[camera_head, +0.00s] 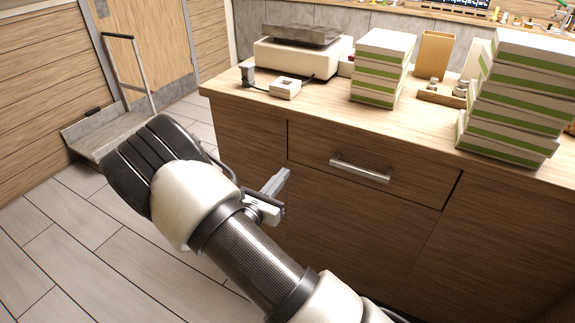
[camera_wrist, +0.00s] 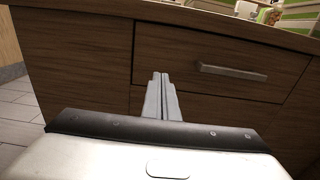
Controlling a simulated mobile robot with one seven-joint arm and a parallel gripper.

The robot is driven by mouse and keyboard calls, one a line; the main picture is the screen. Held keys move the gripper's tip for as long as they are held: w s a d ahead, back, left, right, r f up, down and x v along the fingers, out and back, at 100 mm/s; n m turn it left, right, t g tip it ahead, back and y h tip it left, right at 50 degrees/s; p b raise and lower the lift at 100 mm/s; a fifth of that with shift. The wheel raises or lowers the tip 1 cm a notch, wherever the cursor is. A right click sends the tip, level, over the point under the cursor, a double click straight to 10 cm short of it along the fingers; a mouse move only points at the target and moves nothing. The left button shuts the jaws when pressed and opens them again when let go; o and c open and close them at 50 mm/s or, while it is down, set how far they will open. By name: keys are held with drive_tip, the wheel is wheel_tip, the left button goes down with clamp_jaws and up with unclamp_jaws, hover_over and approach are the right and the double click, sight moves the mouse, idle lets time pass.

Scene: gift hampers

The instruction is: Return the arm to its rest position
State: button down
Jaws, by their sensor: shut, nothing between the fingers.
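My gripper (camera_head: 284,174) is in front of the wooden counter, to the left of the drawer handle. In the wrist view its two grey fingers (camera_wrist: 160,78) are together with nothing between them. They point toward the counter front, below its top edge. My arm is bent and reaches up from the bottom of the head view, over the tiled floor.
The counter (camera_head: 330,118) has a drawer with a metal handle (camera_head: 360,169). On top are a white scale (camera_head: 298,55), a small white box (camera_head: 285,88) and stacks of green-striped boxes (camera_head: 382,68). A flatbed trolley (camera_head: 104,132) stands left. Floor between is clear.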

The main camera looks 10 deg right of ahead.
drive_tip(key=s+d+r+m+g+h, duration=0.2)
drive_tip(key=s+d+r+m+g, duration=0.8)
drive_tip(key=d+m, duration=0.25)
drive_tip(key=s+d+r+m+g+y, duration=0.1)
drive_tip(key=s+r+m+g+y, duration=0.1)
drive_tip(key=s+m+y, duration=0.3)
drive_tip(key=s+d+r+m+g, duration=0.1)
drive_tip(key=s+r+m, duration=0.1)
drive_tip(key=s+m, duration=0.35)
drive_tip(key=s+a+r+m+t+y, duration=0.4)
drive_tip(key=s+a+r+m+y, duration=0.2)
drive_tip(key=s+a+r+y, duration=0.3)
wheel_tip(320, 180, up, 20)
drive_tip(key=h+p, duration=0.1)
drive_tip(key=p, duration=1.9)
drive_tip(key=shift+s+d+p, duration=0.35)
drive_tip(key=shift+s+p, duration=0.05)
